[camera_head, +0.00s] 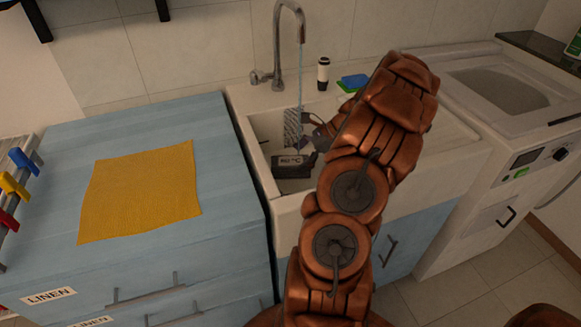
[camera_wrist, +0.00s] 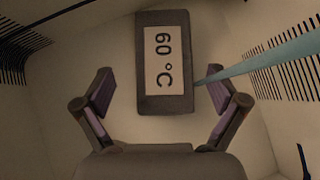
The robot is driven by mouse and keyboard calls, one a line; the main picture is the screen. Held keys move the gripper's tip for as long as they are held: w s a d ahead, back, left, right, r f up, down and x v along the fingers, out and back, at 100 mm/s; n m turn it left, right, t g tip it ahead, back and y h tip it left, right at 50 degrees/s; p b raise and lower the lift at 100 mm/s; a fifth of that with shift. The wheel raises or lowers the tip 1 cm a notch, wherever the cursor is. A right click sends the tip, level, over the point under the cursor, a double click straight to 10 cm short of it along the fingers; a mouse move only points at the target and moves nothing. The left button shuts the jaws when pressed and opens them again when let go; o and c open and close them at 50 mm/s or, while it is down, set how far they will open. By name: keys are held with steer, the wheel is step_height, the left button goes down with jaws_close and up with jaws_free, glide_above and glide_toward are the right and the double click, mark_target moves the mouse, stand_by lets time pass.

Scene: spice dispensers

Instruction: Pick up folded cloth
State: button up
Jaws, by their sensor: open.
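A yellow cloth (camera_head: 140,194) lies flat on the blue cabinet top at the left in the head view; I cannot tell whether it is folded. It is not visible in the wrist view. My gripper (camera_wrist: 161,82) is open, its two fingers spread apart, and it is down in the sink, well to the right of the cloth. In the head view my arm partly hides it. A dark block labelled 60 °C (camera_head: 293,166) is in the sink; in the wrist view it (camera_wrist: 165,101) appears between and beyond the fingers. I cannot tell whether they touch it.
The white sink (camera_head: 253,152) has walls around my gripper. A tap (camera_head: 277,50) pours a thin stream of water, visible right in the wrist view (camera_wrist: 270,60). A black-and-white bottle (camera_head: 323,74) and blue-green sponge (camera_head: 353,82) stand behind. Coloured pegs (camera_head: 14,186) are at left.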

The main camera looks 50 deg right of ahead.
mark_target(291, 161)
steer(key=shift+w+p+x, duration=0.25)
steer(key=shift+p+x, duration=0.1)
steer(key=shift+x, duration=2.6)
steer(key=shift+r, duration=0.15)
steer(key=shift+c, duration=0.4)
steer(key=c, duration=1.2)
